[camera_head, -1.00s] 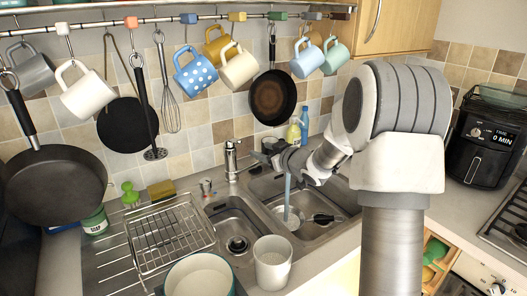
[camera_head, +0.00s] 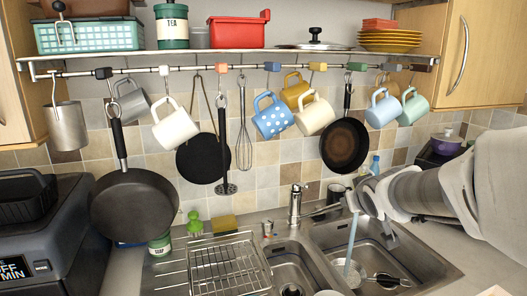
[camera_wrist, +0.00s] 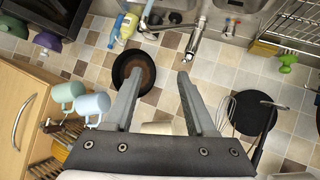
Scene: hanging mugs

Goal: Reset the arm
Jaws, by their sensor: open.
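My gripper (camera_wrist: 160,75) is open in the wrist view, with nothing between its fingertips. In the head view my gripper (camera_head: 372,203) is above the right sink basin, below the hanging mugs and partly hidden. The light blue mug (camera_wrist: 92,105) and teal mug (camera_wrist: 68,93) also show in the wrist view.
A wire rack (camera_head: 228,265) and large pan (camera_head: 135,205) are left. A shelf (camera_head: 340,54) runs above the mugs.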

